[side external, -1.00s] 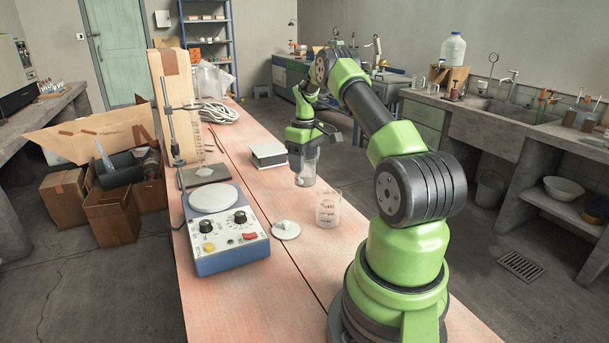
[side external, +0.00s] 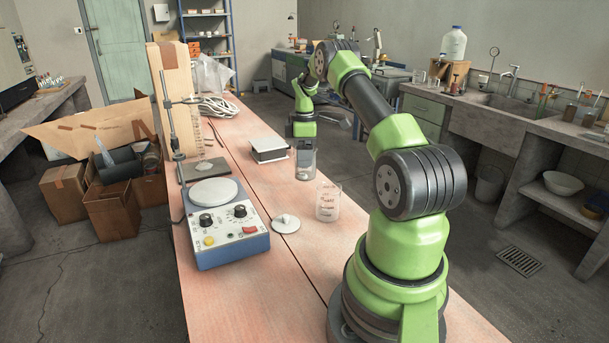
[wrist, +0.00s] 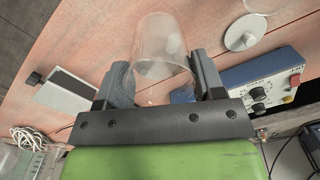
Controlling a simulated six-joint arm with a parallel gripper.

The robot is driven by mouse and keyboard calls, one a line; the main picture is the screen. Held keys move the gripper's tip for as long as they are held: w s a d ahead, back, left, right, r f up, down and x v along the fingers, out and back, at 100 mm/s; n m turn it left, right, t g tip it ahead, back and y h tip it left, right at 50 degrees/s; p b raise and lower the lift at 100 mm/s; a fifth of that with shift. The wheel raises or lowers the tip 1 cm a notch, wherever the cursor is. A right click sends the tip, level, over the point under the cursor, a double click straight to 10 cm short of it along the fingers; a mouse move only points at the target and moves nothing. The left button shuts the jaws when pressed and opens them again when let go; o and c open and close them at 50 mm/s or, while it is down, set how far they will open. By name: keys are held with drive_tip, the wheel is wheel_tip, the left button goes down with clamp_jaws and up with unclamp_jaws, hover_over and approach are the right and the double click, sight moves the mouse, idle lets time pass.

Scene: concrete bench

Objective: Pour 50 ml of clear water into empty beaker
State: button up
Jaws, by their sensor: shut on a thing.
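My gripper (side external: 304,148) is shut on a clear glass beaker (side external: 305,167), with its fingers on either side of the glass. In the wrist view the held beaker (wrist: 162,45) shows between the two dark fingers (wrist: 163,85). I cannot make out a liquid level in it, nor whether its base touches the bench. A second clear beaker (side external: 328,203) with dark markings stands upright on the bench, nearer the side camera and slightly right of the held one. It looks empty. My gripper is apart from it.
A blue hotplate stirrer (side external: 229,235) stands at the left, with a rod stand (side external: 171,125) behind it. A small white knobbed disc (side external: 286,223) lies beside the second beaker. A black-and-white block (side external: 269,150) lies left of my gripper. The front of the bench (side external: 255,300) is clear.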

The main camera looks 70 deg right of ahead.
sight(304, 170)
drive_tip(key=shift+f, duration=2.4)
drive_tip(key=shift+f, duration=0.15)
drive_tip(key=o, duration=1.1)
